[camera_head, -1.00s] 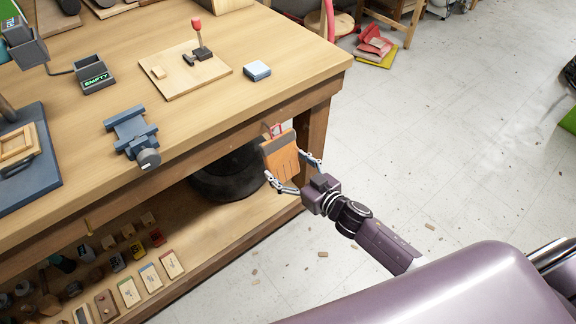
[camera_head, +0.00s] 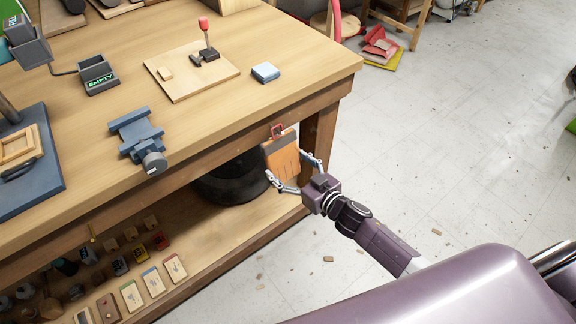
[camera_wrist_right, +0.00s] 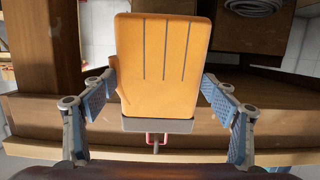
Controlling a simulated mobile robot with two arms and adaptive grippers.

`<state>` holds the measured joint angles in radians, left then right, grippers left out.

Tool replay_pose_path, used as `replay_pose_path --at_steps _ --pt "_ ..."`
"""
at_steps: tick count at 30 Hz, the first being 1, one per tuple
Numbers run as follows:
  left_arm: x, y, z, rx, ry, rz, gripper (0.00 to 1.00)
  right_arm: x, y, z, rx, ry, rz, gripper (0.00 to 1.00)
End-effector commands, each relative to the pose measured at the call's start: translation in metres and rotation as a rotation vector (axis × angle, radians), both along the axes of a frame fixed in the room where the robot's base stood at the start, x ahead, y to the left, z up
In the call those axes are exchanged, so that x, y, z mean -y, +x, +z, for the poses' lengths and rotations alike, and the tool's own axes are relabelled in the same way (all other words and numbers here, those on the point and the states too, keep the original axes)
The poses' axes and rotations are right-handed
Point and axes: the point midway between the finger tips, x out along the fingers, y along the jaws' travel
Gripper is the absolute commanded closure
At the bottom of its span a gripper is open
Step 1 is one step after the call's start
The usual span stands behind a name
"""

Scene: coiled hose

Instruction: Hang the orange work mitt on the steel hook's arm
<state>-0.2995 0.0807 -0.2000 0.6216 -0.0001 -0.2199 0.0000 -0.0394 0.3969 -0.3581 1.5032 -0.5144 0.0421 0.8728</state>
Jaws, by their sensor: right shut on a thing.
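The orange work mitt (camera_head: 284,158) has a grey cuff and a red loop (camera_head: 277,130) at its top. It is upright in front of the bench's front edge. My right gripper (camera_head: 294,168) is shut on the mitt, one finger at each side. In the right wrist view the mitt (camera_wrist_right: 160,65) fills the middle between the finger pads, and the red loop (camera_wrist_right: 156,139) shows below the cuff. A small grey rod, possibly the steel hook's arm (camera_wrist_right: 156,147), shows at the loop; I cannot tell whether the loop is around it. My left gripper is out of view.
A coiled dark hose (camera_head: 225,185) lies on the lower shelf. The floor (camera_head: 450,150) to the right is mostly clear.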

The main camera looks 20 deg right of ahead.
Motion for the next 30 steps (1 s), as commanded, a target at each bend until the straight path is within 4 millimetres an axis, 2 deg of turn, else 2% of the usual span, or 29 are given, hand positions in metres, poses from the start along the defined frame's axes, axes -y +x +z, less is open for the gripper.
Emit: replay_pose_path --at_steps 9,10,15,25,30 --pt "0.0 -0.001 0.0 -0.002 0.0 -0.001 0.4 0.0 0.0 0.0 0.0 0.0 0.0 0.45" --pt "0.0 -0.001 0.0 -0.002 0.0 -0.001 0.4 0.0 0.0 0.0 0.001 0.0 0.0 0.18" --pt "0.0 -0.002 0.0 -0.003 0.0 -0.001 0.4 0.0 0.0 0.0 0.0 0.0 0.0 0.01" --pt "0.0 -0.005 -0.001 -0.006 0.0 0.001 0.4 0.001 -0.002 0.0 -0.002 -0.001 0.0 0.01" --pt "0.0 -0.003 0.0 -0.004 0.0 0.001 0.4 0.007 -0.018 0.002 -0.003 -0.001 0.0 0.01"
